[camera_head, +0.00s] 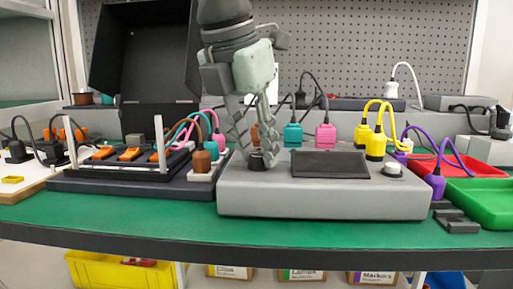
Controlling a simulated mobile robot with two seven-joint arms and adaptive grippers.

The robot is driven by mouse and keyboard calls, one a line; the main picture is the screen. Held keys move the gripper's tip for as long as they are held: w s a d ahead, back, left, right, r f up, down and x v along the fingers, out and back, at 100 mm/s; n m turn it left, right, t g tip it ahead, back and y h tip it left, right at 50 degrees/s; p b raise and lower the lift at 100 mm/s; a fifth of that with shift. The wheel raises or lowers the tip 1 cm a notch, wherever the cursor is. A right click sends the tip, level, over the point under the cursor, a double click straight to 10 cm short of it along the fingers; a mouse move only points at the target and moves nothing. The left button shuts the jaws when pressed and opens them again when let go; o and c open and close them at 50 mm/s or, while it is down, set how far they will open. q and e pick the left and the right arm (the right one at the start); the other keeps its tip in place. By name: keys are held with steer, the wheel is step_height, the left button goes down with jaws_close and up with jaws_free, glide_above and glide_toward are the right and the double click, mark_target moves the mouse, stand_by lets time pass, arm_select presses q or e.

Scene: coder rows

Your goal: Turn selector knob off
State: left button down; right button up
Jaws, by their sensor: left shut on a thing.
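A grey box-shaped device (320,200) stands on the green bench. A dark selector knob (257,160) sits at the left of its top. My left gripper (255,152) points down from above and its fingers are closed around the knob. The fingers partly cover the knob, so its pointer direction cannot be read. A white round knob (393,168) sits at the right of the device's top, beside a dark screen (330,163). My right gripper is not in view.
Yellow plugs (376,146) and a purple plug (436,183) with looped cables stand on the right. A black rack (130,170) with upright white posts stands left. A green tray (485,200) and red tray (470,164) lie right. The front bench strip (300,234) is clear.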

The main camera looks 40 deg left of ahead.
arm_select(q)
steer(key=c, duration=1.2)
jaws_free()
steer(key=v, duration=1.2)
